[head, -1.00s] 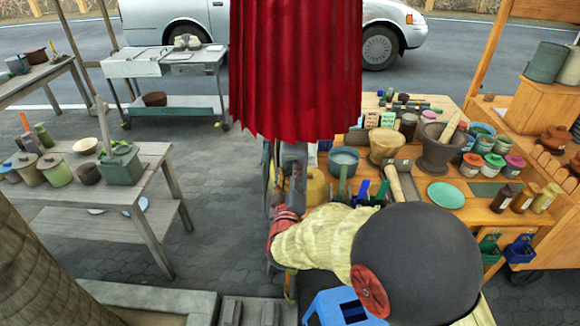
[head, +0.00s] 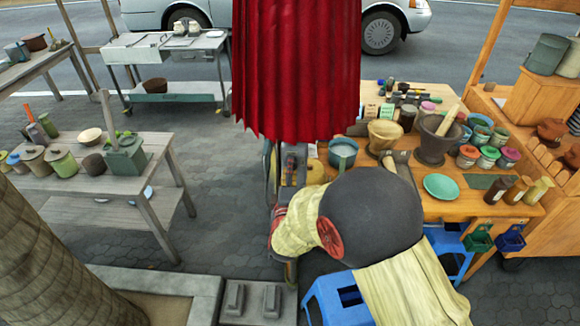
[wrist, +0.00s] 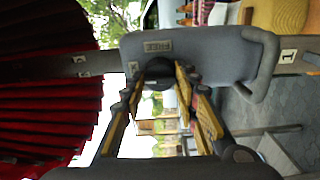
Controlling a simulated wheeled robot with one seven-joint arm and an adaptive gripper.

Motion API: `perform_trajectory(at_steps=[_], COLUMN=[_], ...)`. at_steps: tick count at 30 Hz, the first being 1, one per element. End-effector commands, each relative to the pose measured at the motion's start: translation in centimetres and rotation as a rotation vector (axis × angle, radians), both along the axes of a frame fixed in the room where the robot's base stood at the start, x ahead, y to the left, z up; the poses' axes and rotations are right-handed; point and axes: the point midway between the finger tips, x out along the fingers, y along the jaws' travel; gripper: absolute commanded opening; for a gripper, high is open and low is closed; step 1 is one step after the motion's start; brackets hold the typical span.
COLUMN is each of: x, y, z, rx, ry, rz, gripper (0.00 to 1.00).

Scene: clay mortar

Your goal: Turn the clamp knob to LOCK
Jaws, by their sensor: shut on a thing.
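The fingers partly hide the knob and the plate's lower part, so I cannot tell which mark the knob points to. The clamp sits on a straight grey pole (wrist: 105,68).
The folded red umbrella (head: 295,70) hangs close and blocks the middle. A wooden stall table (head: 465,207) with mortars and jars stands at right, above blue stools (head: 335,308). A grey bench (head: 150,160) with pots is at left. Paving lies open between.

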Motion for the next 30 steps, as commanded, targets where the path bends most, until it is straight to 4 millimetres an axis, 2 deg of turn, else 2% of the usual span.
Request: perform_trajectory(at_steps=[19,20,28,30], x=[-0.01,-0.01,0.00,0.00], y=[0.06,0.06,0.03,0.02], z=[-0.11,-0.10,-0.07,-0.06], rx=[-0.047,-0.047,-0.046,-0.046], ry=[0.003,0.003,0.002,0.002], rz=[0.002,0.002,0.001,0.001], gripper=[0.05,0.32,0.47,0.48])
